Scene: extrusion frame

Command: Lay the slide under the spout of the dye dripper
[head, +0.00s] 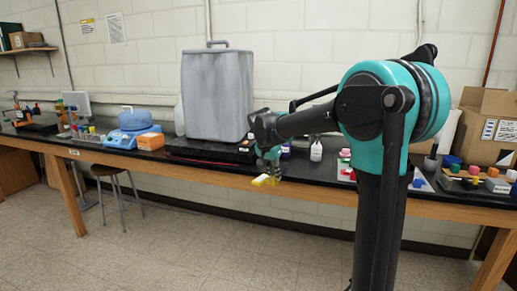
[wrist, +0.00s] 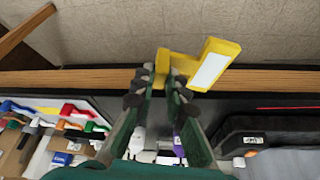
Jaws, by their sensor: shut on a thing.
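My gripper (wrist: 163,82) is shut on a yellow piece (wrist: 215,62) with a flat white rectangular face. It may be the slide, but I cannot tell for sure. In the wrist view its narrow end sits between the fingertips and its wide end sticks out to the right. In the head view my gripper (head: 269,168) hangs at the bench's front edge, with the yellow piece (head: 262,181) at its tips, off the bench top. I cannot make out the dye dripper or its spout with certainty in either view.
A black-topped bench (head: 210,168) runs along the wall. A large grey covered box (head: 217,95) stands behind my gripper. A blue device (head: 130,130) and an orange box (head: 150,141) are left of it. Cardboard boxes (head: 485,125) and small coloured items crowd the right end.

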